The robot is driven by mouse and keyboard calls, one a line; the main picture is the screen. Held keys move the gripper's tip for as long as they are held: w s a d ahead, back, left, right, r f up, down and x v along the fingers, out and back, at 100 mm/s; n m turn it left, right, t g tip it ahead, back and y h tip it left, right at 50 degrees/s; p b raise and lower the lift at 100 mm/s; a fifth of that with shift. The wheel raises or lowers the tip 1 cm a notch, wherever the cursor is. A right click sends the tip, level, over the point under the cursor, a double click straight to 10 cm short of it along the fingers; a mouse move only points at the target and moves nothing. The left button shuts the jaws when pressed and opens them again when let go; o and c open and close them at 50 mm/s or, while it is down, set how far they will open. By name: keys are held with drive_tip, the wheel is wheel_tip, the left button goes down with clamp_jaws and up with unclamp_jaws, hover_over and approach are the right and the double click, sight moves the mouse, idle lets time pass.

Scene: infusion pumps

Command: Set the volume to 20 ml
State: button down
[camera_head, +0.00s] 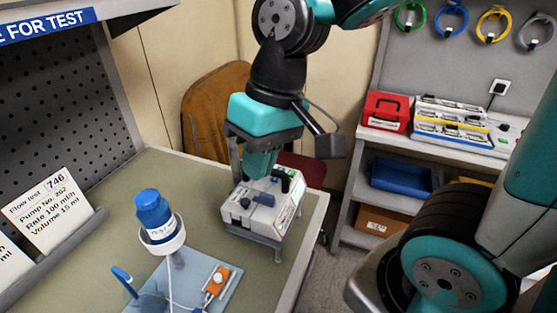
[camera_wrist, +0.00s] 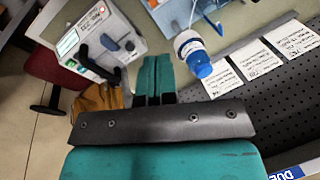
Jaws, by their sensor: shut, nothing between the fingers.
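A white-grey infusion pump (camera_head: 262,219) stands on a small stand near the bench's right edge. It has a blue part on top, dark knobs or posts, and a lit panel on its right side. In the wrist view the pump (camera_wrist: 132,25) is at upper left, with a greenish screen (camera_wrist: 68,43), a red button (camera_wrist: 101,8) and black posts. The screen's digits are too small to read. My gripper (camera_head: 257,174) is shut and empty, pointing down just above or behind the pump's far side; contact cannot be told. Its teal fingers show in the wrist view (camera_wrist: 155,70).
A blue-capped bottle (camera_head: 153,210) stands in a holder left of the pump. A tray (camera_head: 168,296) with an orange device lies in front. A card (camera_head: 50,213) reads Pump No. 262, Volume 15 ml. A perforated panel bounds the left.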

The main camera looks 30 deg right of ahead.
drive_tip(key=w+d+m+h, duration=0.2)
drive_tip(key=w+d+m, duration=0.55)
drive_tip(key=w, duration=0.25)
drive_tip(key=m+h, duration=0.1)
drive_tip(key=m, duration=0.6)
hover_over(280, 169)
wheel_tip(280, 169, down, 2)
drive_tip(key=shift+s+n+p, duration=0.1)
drive_tip(key=shift+n+p, duration=0.15)
drive_tip(key=shift+p, duration=0.1)
wheel_tip(280, 169, down, 14)
drive_tip(key=p, duration=0.3)
drive_tip(key=shift+f, duration=0.1)
